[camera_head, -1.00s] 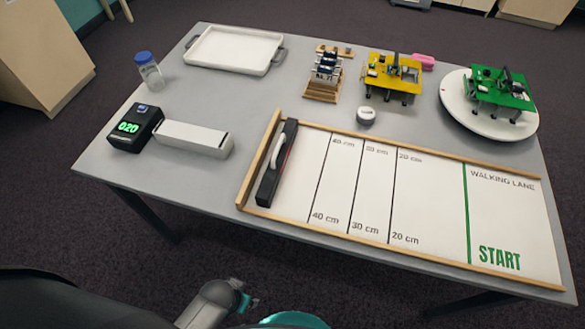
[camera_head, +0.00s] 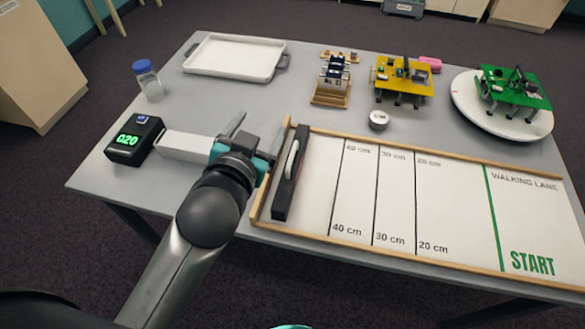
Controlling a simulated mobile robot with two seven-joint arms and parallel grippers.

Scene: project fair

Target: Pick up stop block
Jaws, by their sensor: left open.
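The stop block (camera_head: 283,195) is a long black bar with a white handle (camera_head: 292,160) on it. It lies across the left end of the white walking lane (camera_head: 350,185). My left gripper (camera_head: 258,131) is open and empty, just left of the block's far end, above the table and lane edge. Its fingers point away from me, and the right finger is close to the lane's end rail. I cannot tell its exact height.
A black timer reading 020 (camera_head: 134,140) and a white box (camera_head: 183,147) stand left of my gripper. A capped jar (camera_head: 149,82), a white tray (camera_head: 189,68), a battery rack (camera_head: 331,84), and yellow (camera_head: 405,77) and green (camera_head: 515,88) walkers stand farther back. The lane's surface right of the block is clear.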

